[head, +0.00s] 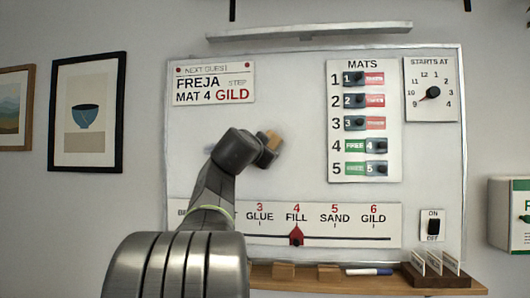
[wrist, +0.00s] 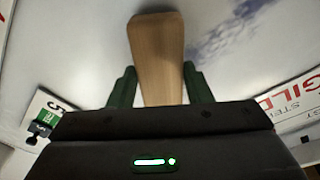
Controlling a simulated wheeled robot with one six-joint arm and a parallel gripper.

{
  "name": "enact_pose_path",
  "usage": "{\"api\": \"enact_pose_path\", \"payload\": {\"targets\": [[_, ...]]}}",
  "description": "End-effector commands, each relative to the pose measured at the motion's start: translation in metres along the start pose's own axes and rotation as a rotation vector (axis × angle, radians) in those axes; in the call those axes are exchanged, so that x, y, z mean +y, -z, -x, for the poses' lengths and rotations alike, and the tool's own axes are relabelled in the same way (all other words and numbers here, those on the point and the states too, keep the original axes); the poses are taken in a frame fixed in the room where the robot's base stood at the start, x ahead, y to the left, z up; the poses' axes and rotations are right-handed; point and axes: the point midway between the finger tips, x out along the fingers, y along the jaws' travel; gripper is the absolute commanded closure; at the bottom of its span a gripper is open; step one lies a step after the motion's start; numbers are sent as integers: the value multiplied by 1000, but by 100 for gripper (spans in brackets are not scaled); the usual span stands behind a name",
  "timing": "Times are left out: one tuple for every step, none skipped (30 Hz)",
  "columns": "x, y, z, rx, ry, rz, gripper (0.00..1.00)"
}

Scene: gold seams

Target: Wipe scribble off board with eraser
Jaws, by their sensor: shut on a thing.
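The whiteboard (head: 300,190) hangs on the wall in front of me, and its bare surface fills the top of the wrist view (wrist: 80,40). My gripper (head: 268,149) is in front of the board's middle. It is shut on the wooden eraser (head: 273,138), which sits between the two dark green fingers in the wrist view (wrist: 157,60). I cannot tell whether the eraser touches the board. The scribble shows as a blue-grey smudge (wrist: 232,30) to the right of the eraser in the wrist view. In the head view my arm hides most of that area.
The MATS panel (head: 364,176) is right of my gripper, the FREJA sign (head: 212,82) is upper left, and the step slider strip (head: 340,220) is below. A ledge (head: 375,283) holds wooden blocks (head: 284,271), a marker (head: 369,271) and a card holder (head: 436,278).

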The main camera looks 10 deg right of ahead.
Motion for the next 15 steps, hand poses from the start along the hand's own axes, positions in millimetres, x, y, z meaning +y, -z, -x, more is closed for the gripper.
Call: {"api": "enact_pose_path", "payload": {"targets": [[-2, -6, 0, -2, 2, 0, 73], [-4, -8, 1, -2, 3, 0, 73], [-7, -11, 1, -3, 3, 0, 73], [-9, -13, 2, -3, 2, 0, 73], [-11, -14, 2, -3, 2, 1, 73], [-14, -16, 3, -3, 3, 1, 73], [-16, -18, 3, -3, 3, 1, 73], [-18, -19, 4, -3, 2, 1, 73], [-19, -19, 4, -2, 1, 1, 73], [-20, -19, 4, -1, 1, 1, 73], [-21, -19, 4, -1, 1, 1, 73], [-22, -19, 4, -1, 1, 1, 73], [-22, -19, 4, -1, 1, 1, 73], [-23, -20, 4, -1, 1, 1, 73], [-24, -22, 5, -2, 2, 1, 73]]}}
